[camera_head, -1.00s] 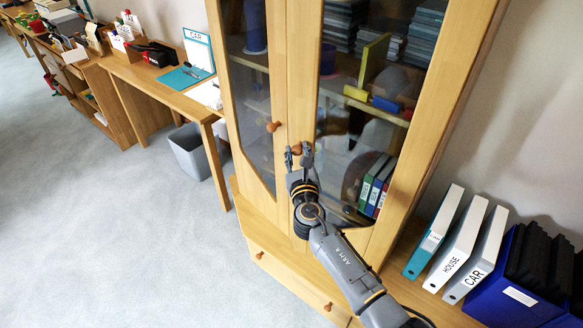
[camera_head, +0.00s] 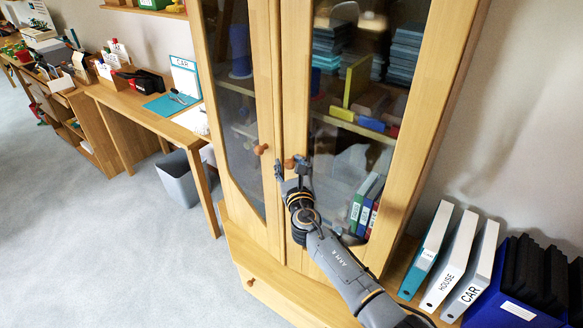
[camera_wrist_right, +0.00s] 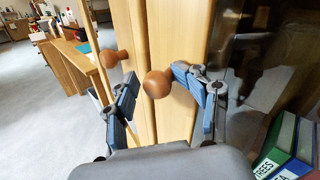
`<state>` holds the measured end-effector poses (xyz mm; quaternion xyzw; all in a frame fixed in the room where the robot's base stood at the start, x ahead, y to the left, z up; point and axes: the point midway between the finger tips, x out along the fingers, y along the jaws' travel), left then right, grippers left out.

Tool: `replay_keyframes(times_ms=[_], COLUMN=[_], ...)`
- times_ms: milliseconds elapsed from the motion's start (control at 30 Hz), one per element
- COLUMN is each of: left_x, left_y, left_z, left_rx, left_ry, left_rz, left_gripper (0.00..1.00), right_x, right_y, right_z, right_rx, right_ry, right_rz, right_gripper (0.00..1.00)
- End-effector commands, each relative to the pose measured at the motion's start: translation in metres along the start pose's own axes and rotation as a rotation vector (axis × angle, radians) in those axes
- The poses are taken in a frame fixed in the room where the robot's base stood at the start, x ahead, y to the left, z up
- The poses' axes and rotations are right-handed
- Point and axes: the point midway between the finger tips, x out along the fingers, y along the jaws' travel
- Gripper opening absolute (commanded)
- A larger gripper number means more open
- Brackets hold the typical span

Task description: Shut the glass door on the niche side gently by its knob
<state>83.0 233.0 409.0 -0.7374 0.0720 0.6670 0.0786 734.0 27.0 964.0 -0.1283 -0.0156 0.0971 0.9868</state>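The tall wooden cabinet has two glass doors, the left door (camera_head: 233,95) and the right door (camera_head: 340,150), each with a round wooden knob at the middle. The right door's knob (camera_head: 289,163) sits between the fingers of my right gripper (camera_head: 292,170). In the right wrist view, this knob (camera_wrist_right: 157,84) shows between two spread fingers, with gaps on both sides. The left door's knob (camera_wrist_right: 110,58) is beyond the left finger. Both doors look shut or nearly shut; I cannot tell whether a small gap remains. My left gripper is not in view.
Several binders (camera_head: 450,262) and a blue box (camera_head: 505,312) stand right of the cabinet. A drawer (camera_head: 262,285) lies below the doors. A desk (camera_head: 150,108) and a grey bin (camera_head: 178,180) are at left. The floor (camera_head: 90,245) at left is clear.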

Motion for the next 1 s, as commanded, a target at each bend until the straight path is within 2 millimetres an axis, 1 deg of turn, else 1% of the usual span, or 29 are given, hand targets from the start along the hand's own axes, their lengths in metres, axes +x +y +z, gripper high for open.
replay_keyframes(times_ms=[33,267,533,667,767,867,1000], left_x=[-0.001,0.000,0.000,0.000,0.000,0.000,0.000], left_y=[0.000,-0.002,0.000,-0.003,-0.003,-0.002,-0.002], left_z=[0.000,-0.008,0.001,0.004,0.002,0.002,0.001], left_rx=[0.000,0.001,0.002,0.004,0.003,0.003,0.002], left_ry=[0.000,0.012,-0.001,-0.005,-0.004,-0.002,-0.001], left_rz=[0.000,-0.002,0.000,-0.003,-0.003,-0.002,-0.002], left_gripper=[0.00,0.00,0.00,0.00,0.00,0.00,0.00], right_x=[0.002,0.001,0.001,-0.002,-0.008,-0.020,-0.045], right_y=[0.001,0.003,0.003,0.003,0.002,0.002,0.002], right_z=[0.011,0.006,0.004,0.002,0.001,0.001,0.002], right_rx=[0.000,0.000,0.000,0.000,0.001,0.003,0.001], right_ry=[-0.017,-0.010,-0.005,-0.003,-0.003,-0.004,-0.007], right_rz=[0.004,0.007,0.006,0.005,0.004,0.004,0.004], right_gripper=[0.54,0.54,0.54,0.54,0.54,0.54,0.54])
